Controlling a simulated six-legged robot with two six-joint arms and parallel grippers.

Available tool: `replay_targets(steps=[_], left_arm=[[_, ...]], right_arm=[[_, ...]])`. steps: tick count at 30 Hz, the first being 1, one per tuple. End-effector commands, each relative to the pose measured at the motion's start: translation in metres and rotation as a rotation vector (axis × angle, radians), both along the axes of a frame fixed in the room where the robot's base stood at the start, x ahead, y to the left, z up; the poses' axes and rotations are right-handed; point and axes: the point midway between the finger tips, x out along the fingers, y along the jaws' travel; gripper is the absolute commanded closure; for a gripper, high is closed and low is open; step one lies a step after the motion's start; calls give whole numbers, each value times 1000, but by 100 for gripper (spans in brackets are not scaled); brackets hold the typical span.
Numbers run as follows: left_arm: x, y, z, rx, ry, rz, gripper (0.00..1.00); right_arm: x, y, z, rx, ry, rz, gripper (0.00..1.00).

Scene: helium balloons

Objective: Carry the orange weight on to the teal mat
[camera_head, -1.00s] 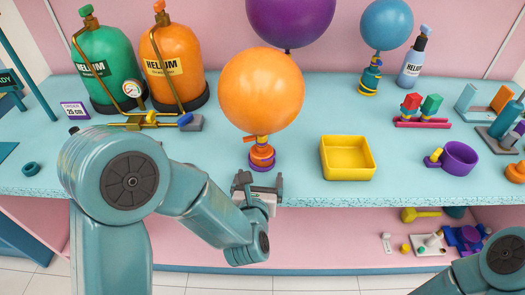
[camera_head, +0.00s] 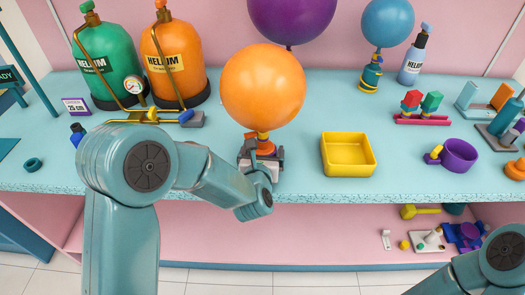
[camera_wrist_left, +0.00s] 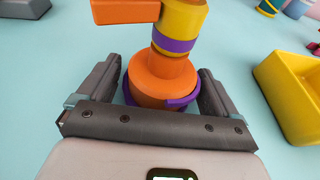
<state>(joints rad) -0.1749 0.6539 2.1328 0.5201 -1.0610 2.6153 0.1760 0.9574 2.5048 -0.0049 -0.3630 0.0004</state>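The orange weight (camera_head: 266,146) stands on the counter below an orange balloon (camera_head: 263,86). In the left wrist view the orange weight (camera_wrist_left: 160,80) has a purple ring around its base and a yellow and purple neck above. My left gripper (camera_head: 261,157) is at the weight, low over the counter. In the wrist view the fingers of my left gripper (camera_wrist_left: 160,92) are apart, one on each side of the weight, with small gaps showing. A flat teal mat (camera_head: 7,147) shows partly at the left edge. My right gripper is out of view.
A yellow tray (camera_head: 347,170) stands right of the weight. Green (camera_head: 104,60) and orange (camera_head: 175,62) helium tanks stand behind left. A purple balloon (camera_head: 290,18) and a blue balloon (camera_head: 387,22) float behind. The counter's front edge is close to my left arm.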

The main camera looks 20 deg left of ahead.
Motion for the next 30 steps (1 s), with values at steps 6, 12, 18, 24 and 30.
replay_targets(steps=[6,12,18,24,30], left_arm=[[0,0,0,0,0,0,60],[0,0,3,0,-2,0,60],[0,0,9,2,-3,0,60],[0,0,16,1,-4,0,60],[0,0,22,-1,-3,-1,60]], right_arm=[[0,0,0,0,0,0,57],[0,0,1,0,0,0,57],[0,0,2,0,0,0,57],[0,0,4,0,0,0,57],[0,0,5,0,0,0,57]])
